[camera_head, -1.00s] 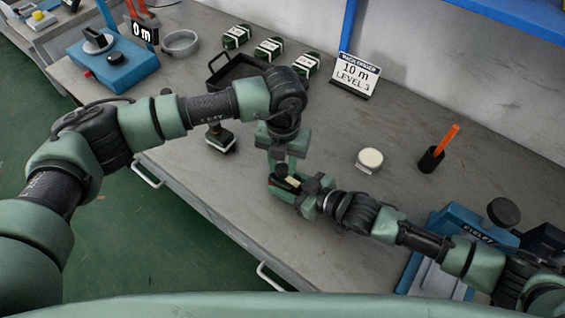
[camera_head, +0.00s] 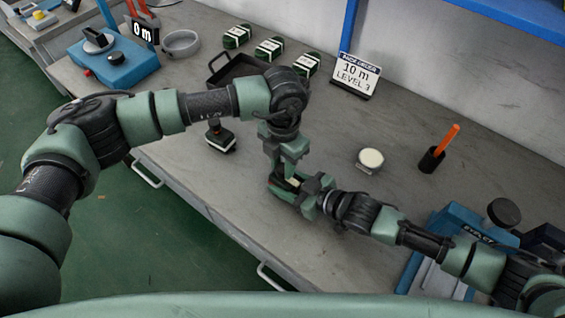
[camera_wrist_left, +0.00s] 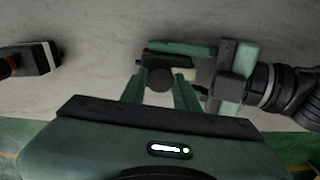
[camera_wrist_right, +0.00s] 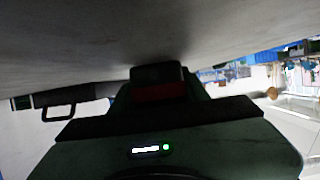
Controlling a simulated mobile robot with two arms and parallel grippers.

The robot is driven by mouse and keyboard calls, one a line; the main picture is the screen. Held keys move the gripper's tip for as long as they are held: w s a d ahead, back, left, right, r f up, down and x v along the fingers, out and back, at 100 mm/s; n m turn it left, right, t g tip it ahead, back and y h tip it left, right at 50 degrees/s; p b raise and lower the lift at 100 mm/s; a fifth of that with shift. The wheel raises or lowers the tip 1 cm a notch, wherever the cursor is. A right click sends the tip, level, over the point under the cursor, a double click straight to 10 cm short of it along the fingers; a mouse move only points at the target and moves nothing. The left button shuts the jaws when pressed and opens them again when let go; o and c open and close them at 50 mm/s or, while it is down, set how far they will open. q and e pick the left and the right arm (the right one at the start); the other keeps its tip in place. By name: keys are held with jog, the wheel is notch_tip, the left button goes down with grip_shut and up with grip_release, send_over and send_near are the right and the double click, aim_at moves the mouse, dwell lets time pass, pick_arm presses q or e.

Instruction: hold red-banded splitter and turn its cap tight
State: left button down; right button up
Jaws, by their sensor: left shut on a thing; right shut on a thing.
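The red-banded splitter shows in the right wrist view as a dark block with a red band (camera_wrist_right: 158,92) between my right fingers. My right gripper (camera_head: 303,190) comes in from the right and is shut on the splitter's body, just above the bench. My left gripper (camera_head: 288,172) points down from above, shut on the cap. In the left wrist view the cap (camera_wrist_left: 160,80) is a dark round piece between the two green fingers, and my right gripper (camera_wrist_left: 205,78) is beside it. The fingers hide most of the splitter in the head view.
A black-and-white device (camera_head: 221,139) stands to the left on the grey bench (camera_head: 330,250). A black tray (camera_head: 225,72), several green-and-white packs (camera_head: 270,48) and a sign (camera_head: 356,75) are behind. A round white-topped pot (camera_head: 370,160), a pen cup (camera_head: 432,160) and a blue machine (camera_head: 465,232) are right.

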aim_at(283, 168)
pick_arm(q)
jog(key=shift+d+r, duration=0.1)
jog(key=shift+r, duration=0.05)
pick_arm(e)
jog(key=shift+s+d+f, duration=0.1)
jog(key=shift+d+f, duration=0.1)
jog(key=shift+f, duration=0.15)
pick_arm(q)
jog(key=c, duration=1)
grip_release()
jog(key=shift+c, duration=0.2)
pick_arm(e)
jog(key=shift+r, duration=0.1)
jog(key=shift+a, duration=0.1)
jog(key=shift+r, duration=0.2)
pick_arm(q)
notch_tip(283, 168, up, 12)
pick_arm(e)
jog(key=o, duration=1.5)
